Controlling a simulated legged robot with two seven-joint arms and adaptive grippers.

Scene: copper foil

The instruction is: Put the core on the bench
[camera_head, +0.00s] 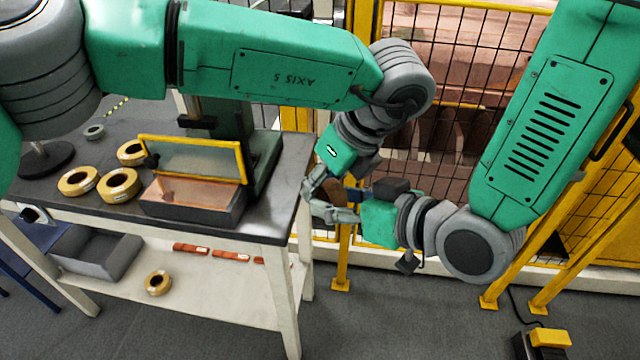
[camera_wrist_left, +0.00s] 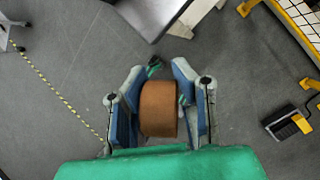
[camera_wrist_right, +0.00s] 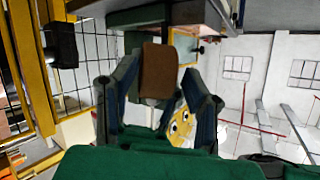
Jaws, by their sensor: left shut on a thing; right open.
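The core, a brown copper-coloured roll, is between the fingers of my left gripper in the left wrist view (camera_wrist_left: 158,108). My left gripper (camera_wrist_left: 160,105) is shut on it. In the head view the core (camera_head: 333,192) is partly hidden by the fingers, just off the right end of the bench (camera_head: 277,190). My right gripper (camera_wrist_right: 160,105) is open, close to the left one; the core also shows between its fingers in the right wrist view (camera_wrist_right: 158,70). I cannot tell whether the right fingers touch it. The bench has a dark top and pale legs.
Several yellow rings (camera_head: 78,181) and a copper-lined box (camera_head: 190,205) with a yellow-framed clear lid (camera_head: 195,160) occupy the bench top. The lower shelf holds a grey bin (camera_head: 95,255) and red strips (camera_head: 230,255). A yellow-framed mesh fence (camera_head: 440,110) stands behind my grippers. The bench's right end looks clear.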

